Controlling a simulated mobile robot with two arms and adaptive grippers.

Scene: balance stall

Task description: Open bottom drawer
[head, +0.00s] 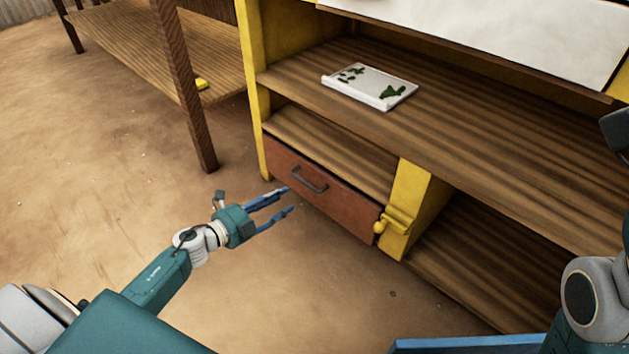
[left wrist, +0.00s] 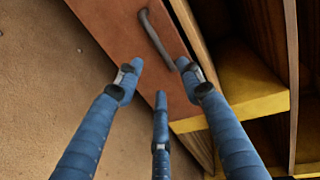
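The bottom drawer (head: 350,208) has a reddish-brown front and sits low in the yellow-framed stall, looking shut. Its dark bar handle (head: 310,180) is in the upper middle of the front. The handle also shows in the left wrist view (left wrist: 155,38), just beyond the fingertips. My left gripper (head: 288,200) is open and empty, its blue fingers spread and pointing at the drawer front, left of and slightly below the handle in the head view. In the left wrist view my left gripper (left wrist: 160,74) shows three separated fingers with nothing between them.
A yellow post (head: 408,195) with a yellow latch-like piece (head: 393,222) stands at the drawer's right end. A white board with green marks (head: 372,86) lies on the shelf above. A brown wooden post (head: 186,85) stands left. The sandy floor before the drawer is clear.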

